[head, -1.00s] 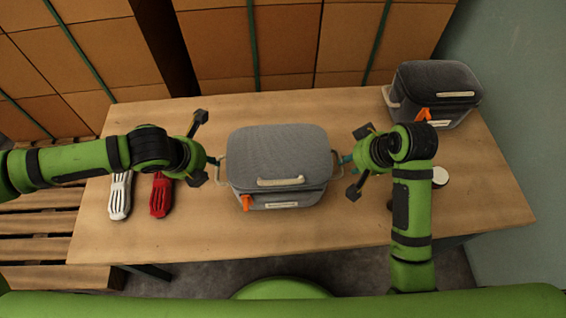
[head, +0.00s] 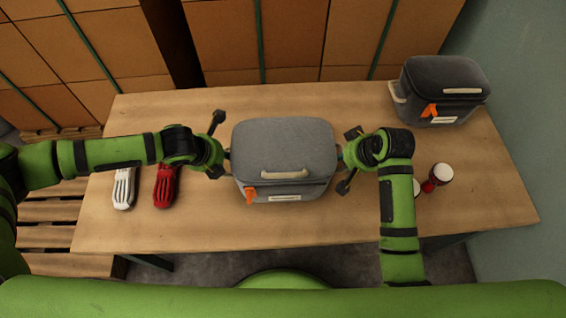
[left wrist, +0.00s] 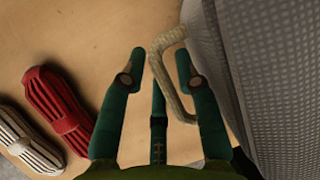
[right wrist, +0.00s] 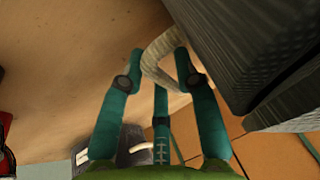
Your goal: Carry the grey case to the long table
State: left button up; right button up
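The grey case (head: 284,145) stands upright on a wooden table (head: 230,232), with a pale front handle and an orange tag. My left gripper (head: 226,155) is at its left side and my right gripper (head: 343,156) at its right side. In the left wrist view, the case's pale side handle (left wrist: 160,62) lies between the open fingers of my left gripper (left wrist: 161,62). In the right wrist view, the other side handle (right wrist: 152,62) lies between the open fingers of my right gripper (right wrist: 158,62). In the head view the grippers hide both side handles.
A darker grey case (head: 444,88) stands at the table's back right. A white ribbed object (head: 124,187) and a red one (head: 165,185) lie at the left. A small red drum (head: 438,177) stands right of my right arm. Stacked boxes (head: 290,40) rise behind the table.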

pick_arm(q)
grip_shut()
pick_arm(e)
grip_shut()
pick_arm(q)
jog(key=shift+w+r, duration=0.1)
jog(key=shift+r, duration=0.15)
pick_arm(e)
jog(key=shift+w+r, duration=0.1)
jog(key=shift+r, duration=0.1)
